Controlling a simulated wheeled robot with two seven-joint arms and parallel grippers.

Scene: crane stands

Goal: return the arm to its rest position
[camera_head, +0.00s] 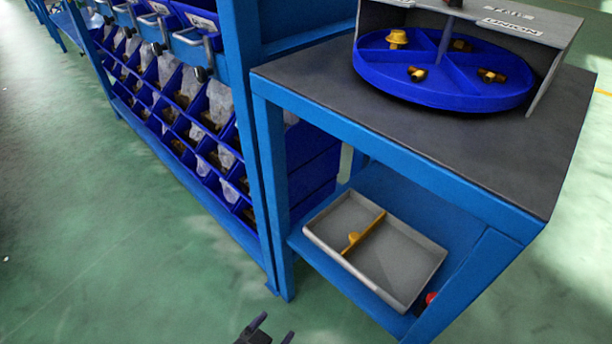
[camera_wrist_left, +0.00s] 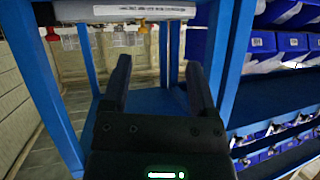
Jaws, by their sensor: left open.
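My left gripper (camera_head: 274,328) shows at the bottom edge of the head view, in front of the blue stand. Its two dark fingers are apart and nothing shows between them. In the left wrist view the gripper (camera_wrist_left: 158,75) is also open and empty, pointing toward the blue stand frame. Most of my left arm is outside the head view. My right gripper is in neither view.
A blue divided turntable (camera_head: 452,95) holding several brass fittings stands on the grey top (camera_head: 450,150). Blue bins (camera_head: 180,120) fill the left rack. The green floor (camera_head: 110,240) is clear.

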